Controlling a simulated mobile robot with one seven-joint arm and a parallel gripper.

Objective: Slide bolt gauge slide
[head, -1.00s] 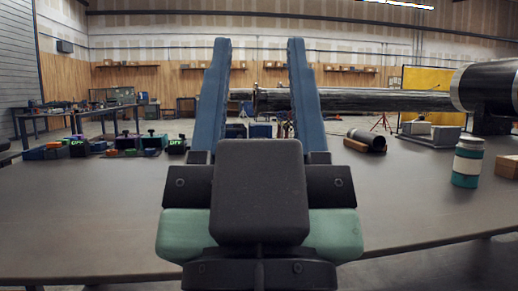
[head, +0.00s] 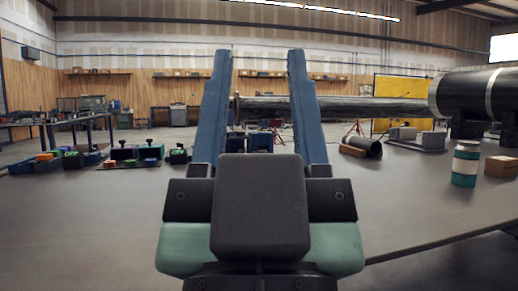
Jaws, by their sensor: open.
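My gripper (head: 260,58) is in the middle of the head view, with its two blue fingers upright and wide apart. It is open, and nothing shows held between the fingers. A long dark pipe (head: 375,107) lies across the view behind the fingers, and the right finger hides part of it. Its left end shows in the gap between the fingers, well beyond them. A thicker dark pipe section (head: 460,96) with pale bands joins its right side. I cannot make out the bolt gauge or its slide for certain.
A grey table (head: 110,215) spreads around my gripper, its front clear. Several small coloured boxes and devices (head: 122,152) stand at the left. At the right are a white-and-teal jar (head: 465,163), a cardboard box (head: 501,166), a short dark cylinder (head: 364,145) and a yellow panel (head: 399,98).

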